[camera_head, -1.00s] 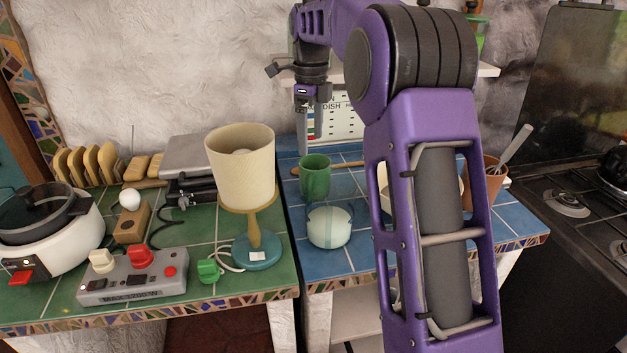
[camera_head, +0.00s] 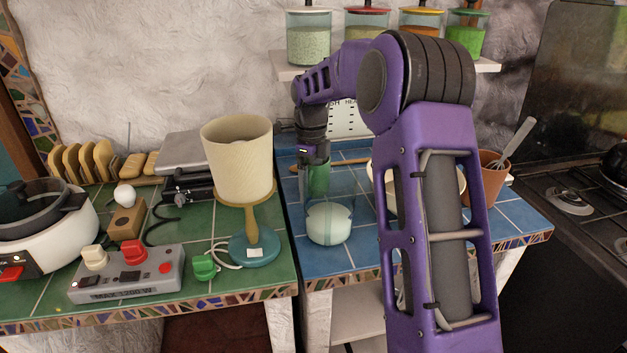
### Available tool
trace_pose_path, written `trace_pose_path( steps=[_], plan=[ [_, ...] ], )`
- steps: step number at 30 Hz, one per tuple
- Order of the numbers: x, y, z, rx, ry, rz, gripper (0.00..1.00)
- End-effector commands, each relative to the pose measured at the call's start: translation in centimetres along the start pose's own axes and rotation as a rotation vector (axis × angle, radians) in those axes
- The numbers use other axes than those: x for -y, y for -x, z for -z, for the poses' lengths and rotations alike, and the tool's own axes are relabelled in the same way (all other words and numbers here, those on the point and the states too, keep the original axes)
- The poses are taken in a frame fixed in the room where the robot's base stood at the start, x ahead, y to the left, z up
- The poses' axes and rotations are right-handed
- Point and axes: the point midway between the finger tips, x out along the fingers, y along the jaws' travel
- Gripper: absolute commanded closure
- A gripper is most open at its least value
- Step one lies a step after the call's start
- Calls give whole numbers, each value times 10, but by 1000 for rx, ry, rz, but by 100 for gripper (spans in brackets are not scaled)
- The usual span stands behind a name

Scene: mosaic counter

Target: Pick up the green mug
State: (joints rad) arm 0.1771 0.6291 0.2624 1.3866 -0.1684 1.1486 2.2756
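The green mug (camera_head: 320,180) stands on the blue-tiled counter, behind a pale white and mint rounded container (camera_head: 328,222). My gripper (camera_head: 313,170) points down at the mug from above, and its lower part overlaps the mug in this view. The mug's upper part is hidden behind the gripper. The fingers are small and dark here, so I cannot tell whether they are apart or touch the mug.
A cream lamp (camera_head: 238,160) stands left of the mug on the green tiles. A white bowl (camera_head: 388,180) is to the right, partly behind my arm. Jars (camera_head: 366,30) line the shelf above.

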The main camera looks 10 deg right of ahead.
Motion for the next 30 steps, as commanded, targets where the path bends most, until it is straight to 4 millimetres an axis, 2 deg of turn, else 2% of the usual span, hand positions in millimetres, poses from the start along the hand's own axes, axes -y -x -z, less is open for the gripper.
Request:
trace_pose_path(
  steps=[2,8,11,24,30],
  plan=[
    [0,-8,0,0,1,-1,8],
    [0,-8,0,1,1,1,8],
    [0,-8,0,1,1,1,22],
    [0,-8,0,0,0,1,100],
    [0,-8,0,0,0,1,100]
  ],
)
